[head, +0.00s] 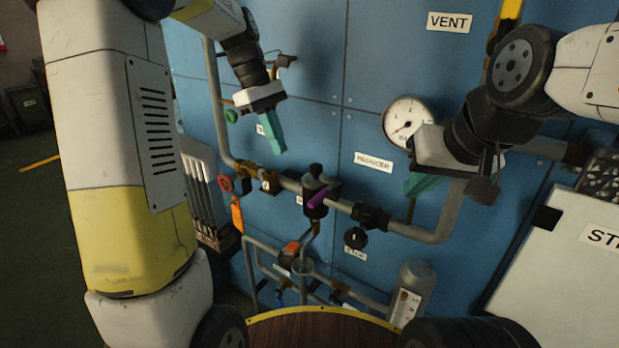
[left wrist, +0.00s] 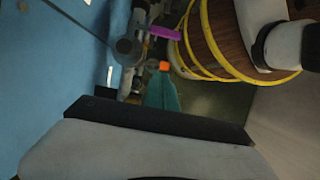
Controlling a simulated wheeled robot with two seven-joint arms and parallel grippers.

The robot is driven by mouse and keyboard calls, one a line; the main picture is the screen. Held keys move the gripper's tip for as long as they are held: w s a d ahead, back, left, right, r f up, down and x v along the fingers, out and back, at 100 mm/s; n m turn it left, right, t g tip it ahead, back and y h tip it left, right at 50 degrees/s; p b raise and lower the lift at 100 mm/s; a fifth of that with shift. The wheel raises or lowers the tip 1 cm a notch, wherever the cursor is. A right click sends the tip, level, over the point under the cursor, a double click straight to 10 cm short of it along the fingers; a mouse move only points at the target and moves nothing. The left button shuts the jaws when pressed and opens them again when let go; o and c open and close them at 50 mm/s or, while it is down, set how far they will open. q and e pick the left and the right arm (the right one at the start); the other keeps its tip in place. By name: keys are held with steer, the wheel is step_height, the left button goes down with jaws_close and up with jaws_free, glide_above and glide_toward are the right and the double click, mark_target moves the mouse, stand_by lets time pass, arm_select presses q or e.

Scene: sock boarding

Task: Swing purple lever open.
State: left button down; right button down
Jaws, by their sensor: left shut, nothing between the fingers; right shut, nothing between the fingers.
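The purple lever (head: 317,198) sits on a dark valve body (head: 315,184) on the grey pipe run in front of the blue panel. It also shows as a purple bar in the left wrist view (left wrist: 165,33). My left gripper (head: 273,134), with teal fingers, is above and to the left of the lever, apart from it, shut and empty. Its teal fingers (left wrist: 162,92) point toward the pipes in the left wrist view. My right gripper (head: 420,185) is in front of the panel right of the lever, below the gauge, shut and empty; its own arm partly hides it.
A round gauge (head: 406,120) is on the panel. A red handwheel (head: 226,184), a dark knob (head: 356,238) and an orange-handled valve (head: 291,248) stand out from the pipes near the lever. A white cabinet (head: 560,265) is at right. A yellow-edged round wooden top (head: 320,325) is at the bottom.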

arm_select(q)
steer(key=shift+s+d+f, duration=0.65)
steer(key=shift+d+f, duration=0.45)
steer(key=shift+f, duration=0.45)
steer(key=shift+s+d+f, duration=0.65)
steer(key=shift+d+f, duration=0.5)
steer(key=shift+f, duration=0.4)
steer(key=shift+s+d+f, duration=0.65)
steer(key=shift+d+f, duration=0.45)
steer(key=shift+f, duration=0.45)
